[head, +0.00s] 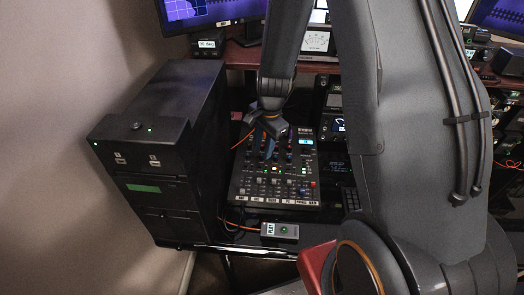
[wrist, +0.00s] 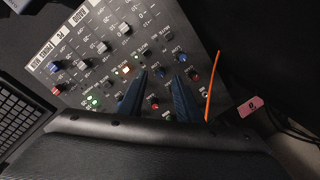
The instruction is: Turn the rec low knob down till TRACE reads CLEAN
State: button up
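A black mixer panel (head: 243,192) lies flat with rows of small knobs and lit buttons; it also fills much of the wrist view (wrist: 72,98). My gripper (head: 268,155) is over the panel's far part in the head view. In the wrist view my gripper (wrist: 160,77) points at the panel with its two dark blue fingers apart. Red-capped and blue-capped knobs show between and beside the fingers; whether they touch one is unclear. I cannot read which knob is rec low. No readout labelled TRACE is legible; a monitor (head: 185,9) shows a grid, partly cut off.
A tall black case (head: 150,165) stands left of the mixer. A small grey box labelled PLAY (head: 280,231) with a green light sits in front. An orange cable (wrist: 212,85) runs beside the right finger. A pink tag (wrist: 250,106) lies right of the panel.

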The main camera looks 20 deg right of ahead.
aim_at(262, 155)
jog(key=shift+w+a+f, duration=0.1)
jog(key=shift+w+f, duration=0.1)
jog(key=shift+f, duration=1.4)
jog(key=shift+c, duration=0.4)
grip_shut()
jog(key=shift+n, duration=0.4)
jog(key=n+b, duration=0.1)
jog(key=n, duration=0.2)
jog(key=shift+w, duration=0.1)
jog(key=shift+n+g+b, duration=0.5)
jog(key=shift+n+b, duration=0.05)
jog(key=shift+n, duration=1.85)
jog(key=shift+r, duration=0.1)
